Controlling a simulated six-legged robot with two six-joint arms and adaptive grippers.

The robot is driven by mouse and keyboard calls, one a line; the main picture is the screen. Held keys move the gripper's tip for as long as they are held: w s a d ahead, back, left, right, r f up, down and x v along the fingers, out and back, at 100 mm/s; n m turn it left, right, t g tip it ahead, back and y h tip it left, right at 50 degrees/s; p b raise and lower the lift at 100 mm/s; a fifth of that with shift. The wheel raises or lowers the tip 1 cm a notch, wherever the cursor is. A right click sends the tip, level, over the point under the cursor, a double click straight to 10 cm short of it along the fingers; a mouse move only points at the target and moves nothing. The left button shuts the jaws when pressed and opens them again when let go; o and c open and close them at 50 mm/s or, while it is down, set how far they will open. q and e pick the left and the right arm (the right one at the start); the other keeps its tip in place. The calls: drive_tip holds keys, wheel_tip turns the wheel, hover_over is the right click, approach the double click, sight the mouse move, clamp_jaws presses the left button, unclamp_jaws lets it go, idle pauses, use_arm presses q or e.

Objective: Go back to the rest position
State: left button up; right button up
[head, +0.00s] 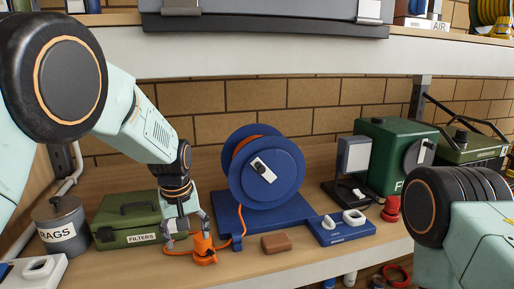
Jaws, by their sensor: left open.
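My left gripper (187,232) points down over the shelf with its fingers apart. An orange plug (204,250) sits on the shelf at its fingertips. One finger overlaps the plug in the picture, and I cannot tell whether they touch. An orange cable (241,212) runs from the plug up to a blue reel (283,178). My right arm shows at the lower right, but its gripper is out of view.
A green FILTERS box (127,221) and a grey RAGS can (60,226) stand on the shelf (215,272) at left. A brown block (276,243) and a blue base with white parts (343,229) lie right of the plug. A green canister (391,150) stands further right. An upper shelf (270,57) hangs above.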

use_arm(q)
drive_tip(key=s+a+f+m+t+b, duration=0.15)
drive_tip(key=s+f+b, duration=0.35)
drive_tip(key=f, duration=0.7)
drive_tip(key=s+a+f+m+t+b, duration=0.1)
drive_tip(key=s+a+f+m+b, duration=0.15)
drive_tip(key=s+f, duration=0.65)
drive_tip(key=s+a+f+g+b, duration=0.2)
drive_tip(key=s+f+g+b, duration=0.2)
drive_tip(key=s+f+b, duration=0.9)
drive_tip(key=s+f, duration=1.1)
drive_tip(key=s, duration=0.3)
use_arm(e)
wheel_tip(320, 180, down, 21)
drive_tip(key=shift+w+r, duration=0.15)
drive_tip(key=shift+w, duration=0.2)
use_arm(q)
drive_tip(key=shift+s, duration=0.1)
use_arm(e)
drive_tip(key=shift+s, duration=0.1)
use_arm(q)
drive_tip(key=shift+f, duration=0.1)
